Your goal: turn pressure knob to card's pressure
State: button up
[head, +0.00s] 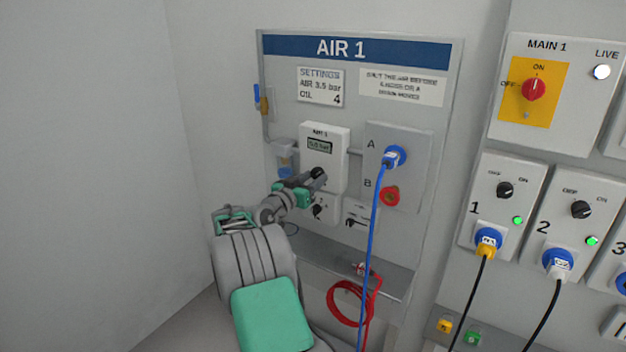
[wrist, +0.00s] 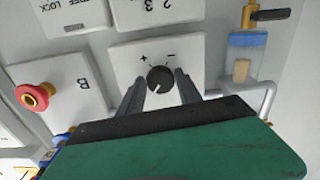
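The settings card (head: 320,87) on the AIR 1 panel reads "AIR 3.5 bar" and "OIL 4". Below it is the white regulator box (head: 338,150) with a small display (head: 320,146); it seems to read 0.0 bar, but the digits are blurry. The black pressure knob (wrist: 159,79) has a white pointer line and plus and minus marks, upside down in the wrist view. My gripper (head: 312,178) is at the box's lower part. In the wrist view, my gripper (wrist: 158,82) has its two fingers on either side of the knob, with narrow gaps visible.
Below is the oil dial (head: 318,211). To the right, a blue hose plug (head: 394,157) sits at A and a red fitting (head: 391,196) at B. A filter bowl (wrist: 243,62) stands beside the regulator.

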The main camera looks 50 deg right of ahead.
grip_shut()
jog(key=shift+n, duration=0.3)
jog(key=shift+f+n, duration=0.1)
jog(key=shift+n, duration=0.2)
jog(key=n, duration=0.4)
jog(key=n+p, duration=0.1)
jog(key=n, duration=0.2)
jog(key=shift+s, duration=0.1)
jog(key=shift+n+p, duration=0.45)
jog(key=shift+n, duration=0.95)
